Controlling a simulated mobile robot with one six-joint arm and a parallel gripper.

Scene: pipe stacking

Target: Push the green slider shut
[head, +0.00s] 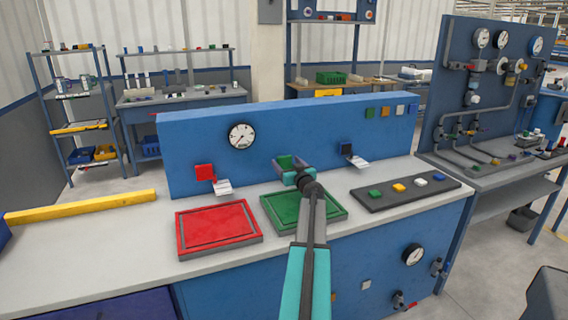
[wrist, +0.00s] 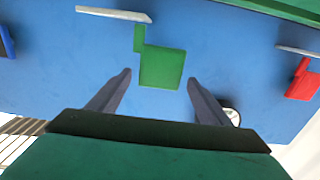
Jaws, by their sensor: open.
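The green slider (head: 285,161) is a square green block on the front of the blue upright panel, just above the green tray. In the wrist view the green slider (wrist: 162,67) is a green square with a narrow green strip at one corner, beside a pale grey flap (wrist: 113,14). My gripper (head: 293,177) is in front of the slider and hides its lower part in the head view. In the wrist view my gripper (wrist: 160,81) is open and empty, with a fingertip to each side of the green square. I cannot tell whether they touch it.
A red slider (head: 205,171) and a dark blue one (head: 346,148) flank it on the panel, with pale flaps. A red tray (head: 217,228), a green tray (head: 327,208) and a dark strip with coloured blocks (head: 405,191) lie on the bench. A gauge (head: 242,136) is upper left.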

